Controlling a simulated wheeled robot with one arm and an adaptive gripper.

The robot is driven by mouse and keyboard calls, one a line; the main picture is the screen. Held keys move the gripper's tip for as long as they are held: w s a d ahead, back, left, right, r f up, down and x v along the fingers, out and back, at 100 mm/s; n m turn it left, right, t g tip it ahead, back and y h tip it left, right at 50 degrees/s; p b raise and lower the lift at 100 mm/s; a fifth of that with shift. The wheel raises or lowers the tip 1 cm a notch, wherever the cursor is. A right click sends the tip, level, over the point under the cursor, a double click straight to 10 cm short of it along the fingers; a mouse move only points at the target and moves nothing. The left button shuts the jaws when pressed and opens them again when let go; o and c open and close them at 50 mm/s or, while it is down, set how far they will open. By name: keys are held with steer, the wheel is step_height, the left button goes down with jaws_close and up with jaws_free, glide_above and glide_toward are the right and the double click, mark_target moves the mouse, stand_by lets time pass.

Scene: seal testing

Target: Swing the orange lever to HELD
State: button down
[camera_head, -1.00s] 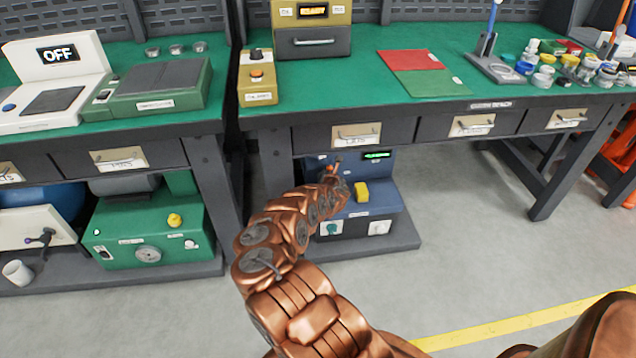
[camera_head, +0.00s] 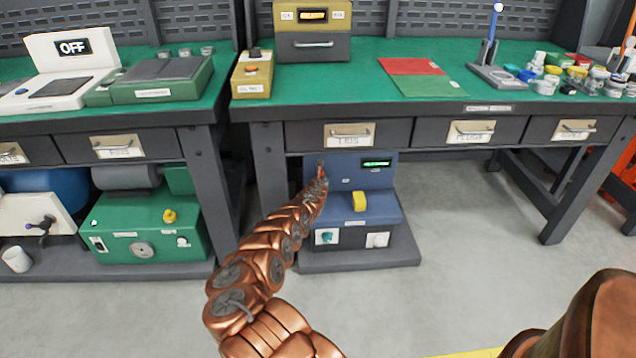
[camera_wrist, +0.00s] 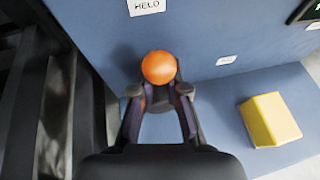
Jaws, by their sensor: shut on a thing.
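The orange lever shows its round knob (camera_wrist: 159,67) in the wrist view, just below a white HELD label (camera_wrist: 146,6) on the blue panel. My gripper (camera_wrist: 159,89) is shut on the lever, its two fingertips on either side just below the knob. The lever's shaft and pivot are mostly hidden by the fingers. In the head view, my arm reaches the left side of the blue machine (camera_head: 350,178) under the right bench, and only a small orange bit of the lever (camera_head: 320,172) shows at its tip.
A yellow block (camera_wrist: 270,119) sits on the machine's ledge, right of my gripper. A green-lit display (camera_head: 377,163) is at the panel's upper right. A dark bench leg (camera_head: 270,190) stands close on the left. The bench drawers (camera_head: 347,135) hang just above.

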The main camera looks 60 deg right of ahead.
steer(key=shift+r, duration=0.15)
steer(key=c, duration=1.2)
jaws_free()
